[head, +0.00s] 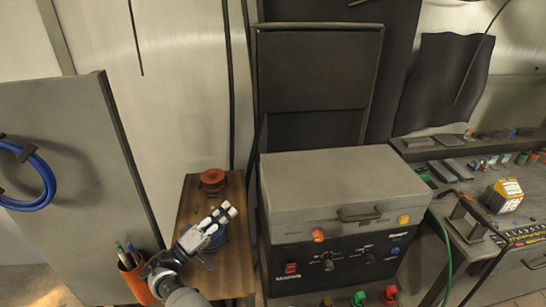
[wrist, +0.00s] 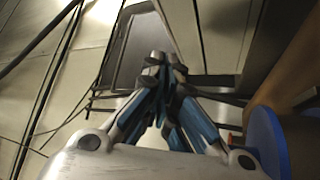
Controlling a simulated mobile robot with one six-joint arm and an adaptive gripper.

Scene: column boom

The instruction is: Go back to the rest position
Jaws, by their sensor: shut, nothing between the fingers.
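My gripper (head: 226,212) is above the narrow wooden table (head: 190,202) in the head view, at the end of my arm coming from the bottom. In the wrist view my gripper (wrist: 163,68) shows its fingers brought together at the tips, with nothing held between them. A blue round object (head: 217,238) is partly hidden behind my gripper on the table. A blue disc (wrist: 267,142) shows close at the right of the wrist view, apart from the fingers.
A red-orange round object (head: 212,179) stands at the table's back. An orange cup with pens (head: 134,272) is left of my arm, by a grey panel (head: 75,150) with a blue coil (head: 48,180). A grey machine box (head: 340,185) stands right, then a cluttered bench (head: 440,150).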

